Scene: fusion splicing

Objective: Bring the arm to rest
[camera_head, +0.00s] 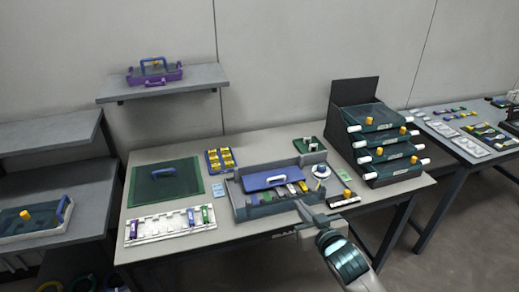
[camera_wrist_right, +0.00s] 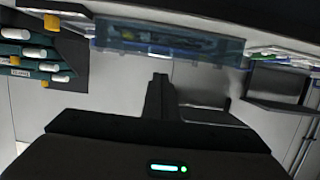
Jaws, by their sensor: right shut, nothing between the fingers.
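My right arm comes in from the lower right in the head view. Its gripper (camera_head: 304,212) is at the front right edge of the splicing unit, over the table's front edge. In the right wrist view the dark fingers (camera_wrist_right: 160,92) are together with nothing between them. The splicing unit (camera_head: 240,208) is a grey tray with a blue handled lid (camera_head: 272,180) and several small coloured parts in it. Whether the gripper touches the unit cannot be told. My left gripper is not in view.
The workbench (camera_head: 240,146) also holds a green mat (camera_head: 145,186), a white rack (camera_head: 160,226) with coloured pieces, and a yellow-piece tray (camera_head: 220,160). A dark drawer rack (camera_head: 352,92) stands at the right. Open floor (camera_head: 450,240) lies right of the bench.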

